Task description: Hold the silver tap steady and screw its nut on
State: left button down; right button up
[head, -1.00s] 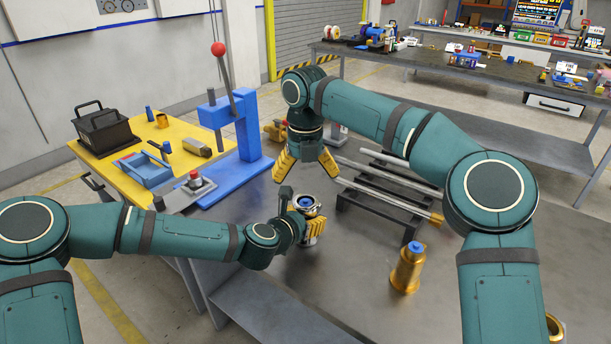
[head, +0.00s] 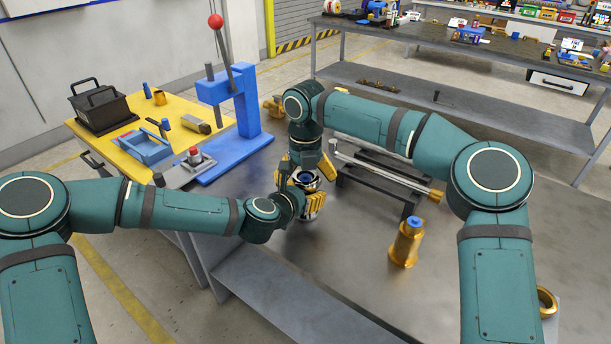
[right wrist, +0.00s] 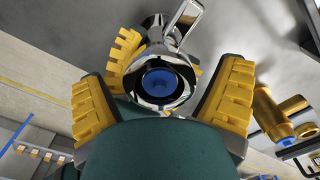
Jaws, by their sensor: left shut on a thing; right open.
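The silver tap (head: 313,208) stands upright on the grey metal bench in the head view, partly hidden by my grippers. My left gripper (head: 298,204) is shut on its body from the left. My right gripper (head: 304,178) points down over the tap's top. In the right wrist view, the yellow fingers of my right gripper (right wrist: 162,85) are open on either side of the tap's chrome collar (right wrist: 165,102), apart from it. A blue insert (right wrist: 162,80) sits inside the collar. I cannot tell whether this collar is the separate nut.
A brass tap (head: 406,245) with a blue top stands right of the silver tap. A brass ring (head: 546,302) lies at the right. A black rack with metal bars (head: 375,165) is behind. A blue press (head: 246,105) stands at the back left. The front bench is clear.

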pick_arm(q)
jog(key=shift+r, duration=0.1)
pick_arm(e)
jog(key=c, duration=1.3)
jog(key=m, duration=0.3)
jog(key=shift+c, duration=0.2)
jog(key=o, duration=1.3)
jog(key=shift+r, duration=2.25)
